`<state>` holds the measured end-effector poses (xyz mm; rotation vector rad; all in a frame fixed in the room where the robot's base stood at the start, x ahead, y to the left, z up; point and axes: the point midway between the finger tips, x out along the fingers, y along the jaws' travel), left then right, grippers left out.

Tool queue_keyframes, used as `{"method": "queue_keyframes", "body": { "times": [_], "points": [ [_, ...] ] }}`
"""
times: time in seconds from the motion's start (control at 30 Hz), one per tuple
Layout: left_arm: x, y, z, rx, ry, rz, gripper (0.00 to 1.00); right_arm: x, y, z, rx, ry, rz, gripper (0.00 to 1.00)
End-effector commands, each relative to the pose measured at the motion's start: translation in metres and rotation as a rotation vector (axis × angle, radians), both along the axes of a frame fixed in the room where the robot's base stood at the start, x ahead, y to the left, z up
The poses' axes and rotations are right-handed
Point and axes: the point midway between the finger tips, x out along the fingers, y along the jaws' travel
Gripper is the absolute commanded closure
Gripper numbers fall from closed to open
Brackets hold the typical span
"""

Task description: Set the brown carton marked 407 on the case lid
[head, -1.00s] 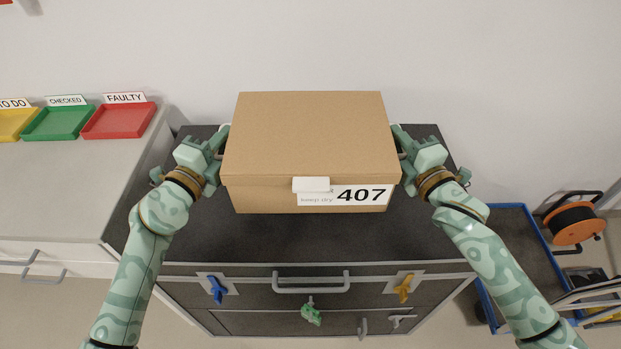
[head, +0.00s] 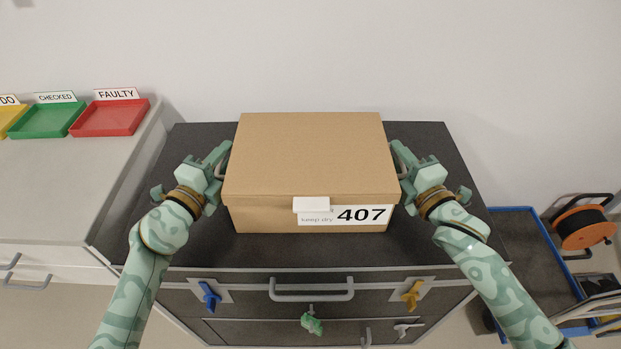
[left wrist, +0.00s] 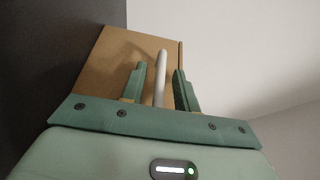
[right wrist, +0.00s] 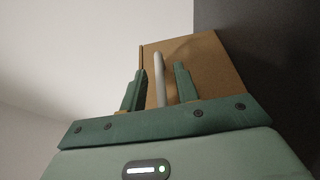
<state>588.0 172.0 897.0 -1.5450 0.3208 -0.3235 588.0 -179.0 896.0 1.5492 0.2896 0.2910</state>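The brown carton (head: 310,155) marked 407 appears to rest level on the dark case lid (head: 320,252), near its middle, with lid showing on both sides and in front. Its label faces me. My left gripper (head: 222,152) is at the carton's left side. In the left wrist view its fingers stand open on both sides of a grey bar handle (left wrist: 160,75), with gaps. My right gripper (head: 399,152) is at the right side. In the right wrist view its fingers stand open around another grey bar handle (right wrist: 159,78). The carton's underside is hidden.
A counter (head: 60,185) on the left bears a red FAULTY tray (head: 108,118) and a green CHECKED tray (head: 47,119). The case front has a grey handle (head: 311,293), a blue key-like piece (head: 210,295) and a yellow one (head: 412,294). An orange cable reel (head: 583,228) stands at right.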

Motion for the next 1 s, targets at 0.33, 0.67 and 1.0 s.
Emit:
{"method": "queue_keyframes", "body": {
  "times": [0.33, 0.67, 1.0],
  "points": [
    [-0.029, 0.012, -0.001, 0.0, 0.002, -0.001, 0.69, 0.0, 0.001, 0.0, 0.001, -0.001, 0.002, 0.69],
    [-0.095, 0.041, -0.001, 0.001, 0.003, -0.001, 0.69, 0.0, 0.001, 0.0, 0.002, 0.0, 0.002, 0.69],
    [-0.111, 0.048, 0.0, 0.0, 0.0, -0.001, 0.69, -0.025, -0.008, -0.002, 0.001, 0.003, 0.003, 0.69]
  ]
}}
